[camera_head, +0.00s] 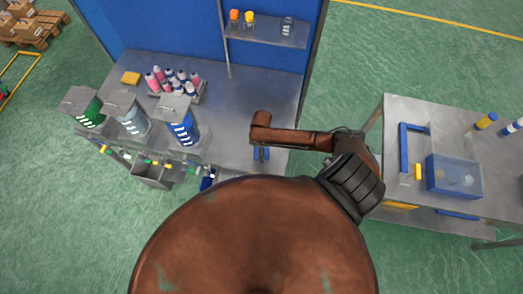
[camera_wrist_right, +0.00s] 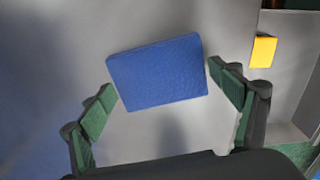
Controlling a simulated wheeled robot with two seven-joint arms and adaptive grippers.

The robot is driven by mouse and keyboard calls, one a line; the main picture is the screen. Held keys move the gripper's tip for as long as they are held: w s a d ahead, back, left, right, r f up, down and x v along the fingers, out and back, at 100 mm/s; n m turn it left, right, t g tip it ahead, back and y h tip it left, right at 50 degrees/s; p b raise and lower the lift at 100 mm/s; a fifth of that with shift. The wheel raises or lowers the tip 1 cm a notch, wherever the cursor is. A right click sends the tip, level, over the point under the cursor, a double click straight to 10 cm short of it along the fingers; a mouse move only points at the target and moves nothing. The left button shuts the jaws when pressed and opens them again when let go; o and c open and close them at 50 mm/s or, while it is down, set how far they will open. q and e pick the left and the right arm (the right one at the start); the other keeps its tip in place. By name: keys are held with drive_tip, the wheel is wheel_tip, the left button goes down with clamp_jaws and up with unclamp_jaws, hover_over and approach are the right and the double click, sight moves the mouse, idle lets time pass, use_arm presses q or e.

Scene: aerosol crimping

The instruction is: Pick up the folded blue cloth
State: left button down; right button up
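The folded blue cloth (camera_wrist_right: 158,72) shows as a flat blue rectangle in the right wrist view, lying on the grey surface. My right gripper (camera_wrist_right: 162,82) is open, with its green-padded fingers to the left and right of the cloth. The right finger looks close to the cloth's edge; I cannot tell if either touches. In the head view, my right arm reaches over the workbench and a bit of blue cloth (camera_head: 261,154) shows below its end; the gripper is mostly hidden there. My left gripper is not in view.
A cart (camera_head: 400,112) with a blue bin (camera_head: 453,177) stands right.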

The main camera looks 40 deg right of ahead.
drive_tip(key=c, duration=0.6)
